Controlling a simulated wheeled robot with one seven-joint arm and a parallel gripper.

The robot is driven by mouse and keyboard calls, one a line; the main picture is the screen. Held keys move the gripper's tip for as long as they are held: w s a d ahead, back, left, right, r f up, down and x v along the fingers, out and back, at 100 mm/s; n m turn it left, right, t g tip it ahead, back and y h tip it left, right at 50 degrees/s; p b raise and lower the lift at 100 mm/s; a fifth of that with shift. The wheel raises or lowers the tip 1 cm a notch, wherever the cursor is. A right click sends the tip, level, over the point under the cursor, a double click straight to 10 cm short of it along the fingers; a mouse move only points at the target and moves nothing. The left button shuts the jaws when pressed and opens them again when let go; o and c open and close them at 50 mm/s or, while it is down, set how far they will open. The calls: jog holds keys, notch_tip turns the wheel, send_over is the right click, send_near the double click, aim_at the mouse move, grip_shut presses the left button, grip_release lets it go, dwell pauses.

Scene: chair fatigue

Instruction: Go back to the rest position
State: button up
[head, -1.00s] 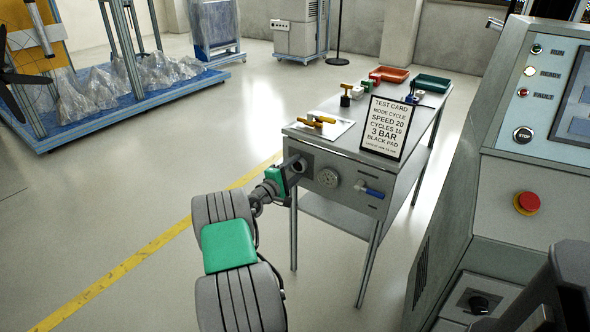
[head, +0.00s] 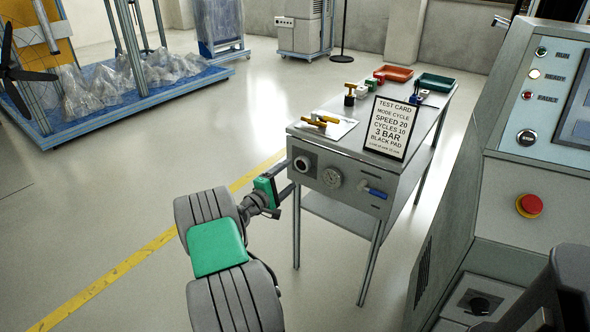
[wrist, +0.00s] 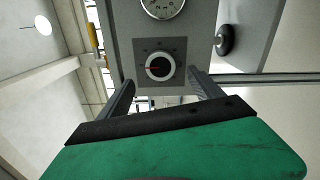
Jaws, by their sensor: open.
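My gripper (head: 282,187) is in front of the left part of the metal bench's (head: 330,160) front panel. In the wrist view my gripper (wrist: 160,92) shows two dark fingers spread apart with nothing between them. A black round knob (wrist: 159,67) on a grey plate is beyond the fingertips, apart from them; it also shows in the head view (head: 301,164). A round gauge (head: 331,178) is beside the knob, and a valve with a blue handle (head: 375,192) is farther right.
A control cabinet (head: 515,190) with a red button (head: 529,205) stands at right. The floor left of my arm is clear.

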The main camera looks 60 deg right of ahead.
jog(key=shift+a, duration=0.55)
